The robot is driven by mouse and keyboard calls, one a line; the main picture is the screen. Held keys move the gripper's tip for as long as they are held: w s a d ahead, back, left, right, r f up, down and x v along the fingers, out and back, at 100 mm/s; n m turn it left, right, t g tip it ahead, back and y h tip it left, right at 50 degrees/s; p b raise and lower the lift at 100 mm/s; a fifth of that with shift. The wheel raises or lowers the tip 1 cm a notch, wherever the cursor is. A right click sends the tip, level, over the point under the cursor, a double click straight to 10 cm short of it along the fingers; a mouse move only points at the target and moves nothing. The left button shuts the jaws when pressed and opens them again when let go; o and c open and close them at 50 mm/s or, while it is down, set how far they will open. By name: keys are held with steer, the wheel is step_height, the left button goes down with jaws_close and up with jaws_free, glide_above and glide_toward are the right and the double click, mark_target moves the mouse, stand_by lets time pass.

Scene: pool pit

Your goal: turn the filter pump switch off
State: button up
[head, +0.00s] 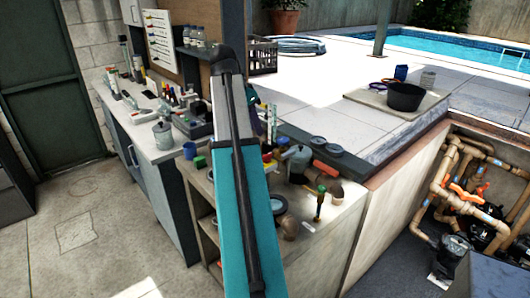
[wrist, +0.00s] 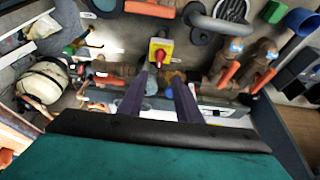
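A small yellow box with a red knob (wrist: 160,55), which looks like the switch, shows at the upper middle of the wrist view. The knob's setting is too small to read. My gripper (wrist: 160,82) is open, its two dark fingers apart with nothing held between them. In the wrist view the yellow box appears just beyond the fingertips, roughly in line with the gap. I cannot tell the distance, but no contact shows.
Brown pipes with orange handles (head: 465,195) and dark pump bodies fill the pit at right. A cluttered bench (head: 325,215) stands beside it, with pipe fittings. A black bowl (head: 405,97) sits on the paving. In the wrist view, pipe fittings (wrist: 262,55) lie right of the yellow box.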

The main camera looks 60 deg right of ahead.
mark_target(266, 155)
steer(key=shift+p+x, duration=1.65)
steer(key=shift+x, duration=5.15)
steer(key=shift+c, duration=0.2)
jaws_close()
